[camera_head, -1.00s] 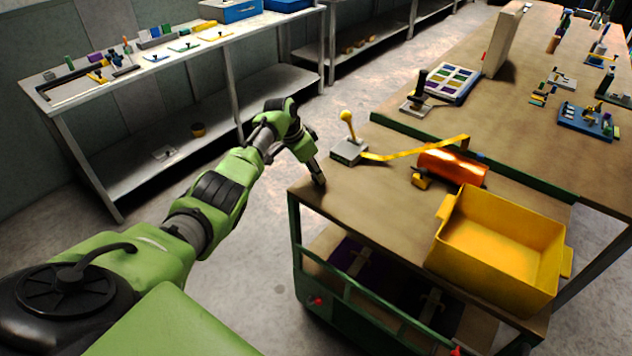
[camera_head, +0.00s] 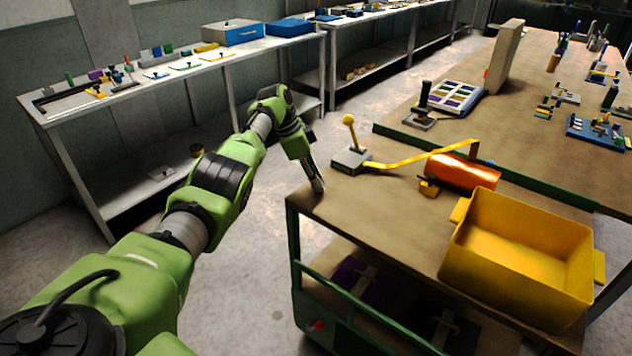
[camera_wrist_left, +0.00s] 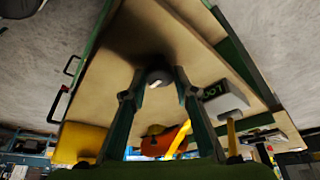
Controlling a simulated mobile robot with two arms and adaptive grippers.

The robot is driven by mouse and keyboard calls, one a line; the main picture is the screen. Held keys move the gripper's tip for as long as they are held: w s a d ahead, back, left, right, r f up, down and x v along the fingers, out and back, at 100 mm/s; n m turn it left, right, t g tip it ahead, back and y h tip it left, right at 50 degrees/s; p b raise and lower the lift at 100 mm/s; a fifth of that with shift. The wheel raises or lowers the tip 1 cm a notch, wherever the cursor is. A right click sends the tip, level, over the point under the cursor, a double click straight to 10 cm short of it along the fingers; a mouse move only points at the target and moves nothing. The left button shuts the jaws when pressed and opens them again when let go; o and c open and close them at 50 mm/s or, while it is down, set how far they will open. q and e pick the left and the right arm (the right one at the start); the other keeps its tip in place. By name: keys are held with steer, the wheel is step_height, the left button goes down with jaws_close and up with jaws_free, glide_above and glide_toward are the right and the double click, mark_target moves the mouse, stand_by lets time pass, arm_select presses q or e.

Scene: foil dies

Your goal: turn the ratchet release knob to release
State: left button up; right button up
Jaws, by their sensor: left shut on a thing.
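In the left wrist view a dark grey round knob (camera_wrist_left: 159,75) with a short white mark sits between the fingers of my left gripper (camera_wrist_left: 159,82), near the corner of the cart top. The gripper is shut on it. In the head view my left gripper (camera_head: 317,185) points down at the near left corner of the cart top (camera_head: 365,210), and it hides the knob there. A grey box with a yellow ball-topped lever (camera_head: 349,160) stands just beyond the gripper; its lettering is only partly readable in the left wrist view. My right gripper is not in view.
A yellow strap (camera_head: 415,158) runs from the grey box towards an orange shiny roll (camera_head: 463,172). A yellow bin (camera_head: 520,245) stands on the cart's right part. A green-edged workbench (camera_head: 560,160) lies behind. A shelf bench (camera_head: 110,115) stands across the floor at left.

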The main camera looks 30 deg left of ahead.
arm_select(q)
steer(key=o, duration=1.1)
steer(key=shift+c, duration=0.2)
steer(key=v, duration=1.2)
steer(key=shift+s+f, duration=0.1)
steer(key=shift+f, duration=0.05)
